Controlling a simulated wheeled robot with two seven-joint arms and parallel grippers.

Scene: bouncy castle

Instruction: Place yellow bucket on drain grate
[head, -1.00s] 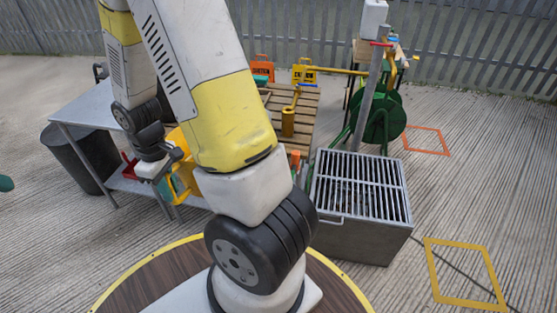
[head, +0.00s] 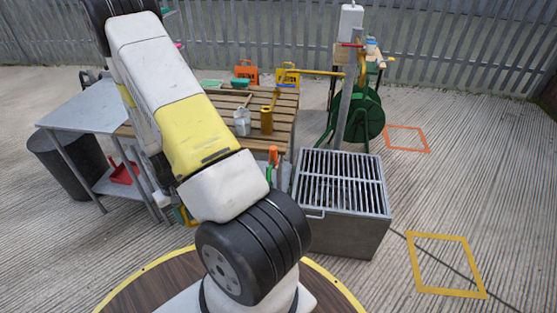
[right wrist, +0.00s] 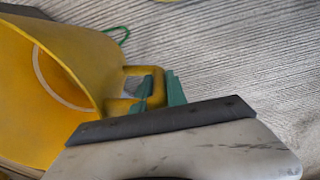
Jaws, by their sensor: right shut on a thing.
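The yellow bucket (right wrist: 30,110) fills the left of the right wrist view, tilted, with its rim and part of its inside showing. My right gripper (right wrist: 158,90) is shut on the bucket's yellow side handle, its green fingertips around it. In the head view my right arm hides the gripper and most or all of the bucket. The drain grate (head: 341,178) is a set of metal bars on top of a grey box right of my arm. Its top looks clear of objects. My left gripper is in neither view now.
A wooden slatted table (head: 284,107) holds a yellow cylinder (head: 266,119) and a clear jar (head: 242,122). A grey metal table (head: 95,110) stands left, a green hose reel (head: 365,115) behind the grate. Yellow (head: 447,264) and orange (head: 407,139) floor squares lie right.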

